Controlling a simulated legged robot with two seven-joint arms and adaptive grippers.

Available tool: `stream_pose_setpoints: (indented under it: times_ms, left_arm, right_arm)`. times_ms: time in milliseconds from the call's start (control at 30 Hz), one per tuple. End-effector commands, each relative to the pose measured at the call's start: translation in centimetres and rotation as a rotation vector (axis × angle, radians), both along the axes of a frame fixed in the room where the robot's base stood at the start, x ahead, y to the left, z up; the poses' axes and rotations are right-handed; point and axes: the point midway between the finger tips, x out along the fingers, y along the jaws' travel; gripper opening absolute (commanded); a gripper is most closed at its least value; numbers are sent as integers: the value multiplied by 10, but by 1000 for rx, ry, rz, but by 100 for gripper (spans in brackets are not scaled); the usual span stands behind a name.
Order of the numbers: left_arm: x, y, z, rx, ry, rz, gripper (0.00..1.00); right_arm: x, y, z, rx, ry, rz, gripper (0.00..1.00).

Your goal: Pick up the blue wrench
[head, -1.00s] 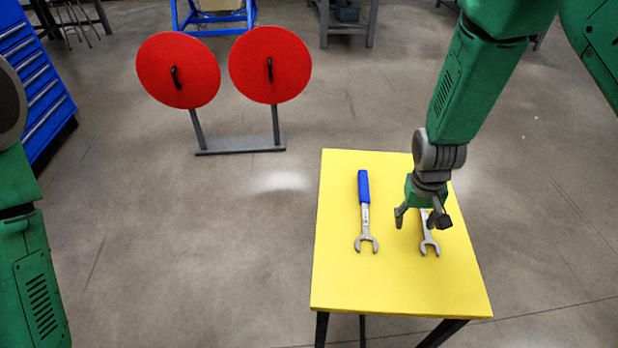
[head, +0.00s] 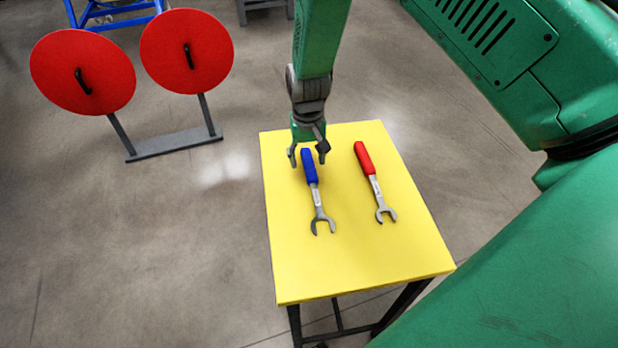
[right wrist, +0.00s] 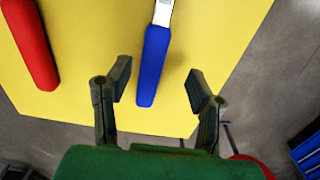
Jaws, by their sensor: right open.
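The blue wrench (head: 311,172), with a blue handle and a grey open jaw, lies on the yellow table (head: 345,265), its jaw toward the near edge. My right gripper (head: 308,163) is open and empty at the handle end of the blue wrench. In the right wrist view the blue handle (right wrist: 153,68) lies between the lines of the two open fingers (right wrist: 160,88); the fingers appear to touch nothing. How high the gripper is over the table is hard to tell. My left gripper is not in view.
A red-handled wrench (head: 366,163) lies on the same table, right of the blue one. Two red discs with black handles (head: 187,52) stand on a grey base (head: 172,144) behind and left. The near part of the table is bare.

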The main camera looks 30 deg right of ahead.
Motion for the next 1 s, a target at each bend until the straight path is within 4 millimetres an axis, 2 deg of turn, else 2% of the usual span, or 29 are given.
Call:
stream_pose_setpoints:
  times_ms: [300, 600, 667, 733, 767, 1000]
  left_arm:
    - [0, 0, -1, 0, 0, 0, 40]
    - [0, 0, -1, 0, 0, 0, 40]
    - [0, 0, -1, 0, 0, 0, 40]
    - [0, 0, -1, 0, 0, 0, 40]
    - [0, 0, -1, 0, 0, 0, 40]
    - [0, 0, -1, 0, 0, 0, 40]
  right_arm:
    - [-3, -2, -45, -1, 3, 0, 48]
    - [-3, -1, -49, -1, 2, -1, 48]
    - [-3, -2, -49, -1, 1, -1, 31]
    - [-3, -2, -49, -1, 1, -1, 6]
    - [-3, -2, -49, -1, 1, -1, 0]
    - [-3, -3, -49, -1, 1, -1, 0]
